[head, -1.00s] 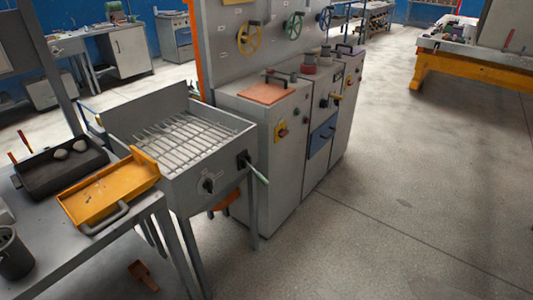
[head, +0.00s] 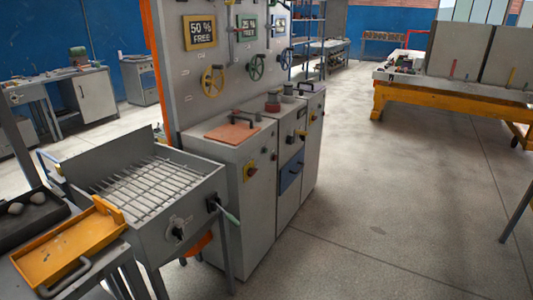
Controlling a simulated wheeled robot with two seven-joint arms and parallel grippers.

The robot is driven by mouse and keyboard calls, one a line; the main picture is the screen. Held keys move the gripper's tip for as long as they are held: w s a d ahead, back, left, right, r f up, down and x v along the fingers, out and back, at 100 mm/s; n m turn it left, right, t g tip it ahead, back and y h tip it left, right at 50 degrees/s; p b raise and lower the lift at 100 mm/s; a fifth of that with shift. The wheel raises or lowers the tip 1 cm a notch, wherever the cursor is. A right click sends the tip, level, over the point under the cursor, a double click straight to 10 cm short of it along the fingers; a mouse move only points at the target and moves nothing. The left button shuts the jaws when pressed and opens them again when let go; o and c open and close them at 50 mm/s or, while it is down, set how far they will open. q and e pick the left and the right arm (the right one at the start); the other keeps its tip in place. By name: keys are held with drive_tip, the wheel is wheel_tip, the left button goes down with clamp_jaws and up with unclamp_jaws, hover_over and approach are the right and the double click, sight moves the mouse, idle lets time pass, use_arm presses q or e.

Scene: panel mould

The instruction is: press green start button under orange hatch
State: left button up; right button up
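The orange hatch (head: 230,132) lies flat and closed on top of the grey cabinet (head: 212,150), beside the panel with handwheels. A dark handle stands above the hatch. No green start button shows; whatever is under the hatch is hidden. A yellow plate with a red knob (head: 250,170) is on the cabinet's front face. Neither of my grippers is in the head view.
A grey grill (head: 160,185) with a side lever (head: 229,215) stands left of the cabinet. An orange tray (head: 68,250) lies at the lower left. A yellow-framed table (head: 440,95) stands at the back right. The floor (head: 390,220) right of the cabinets is clear.

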use_arm(q)
drive_tip(key=shift+c, duration=0.4)
clamp_jaws()
idle(1.2)
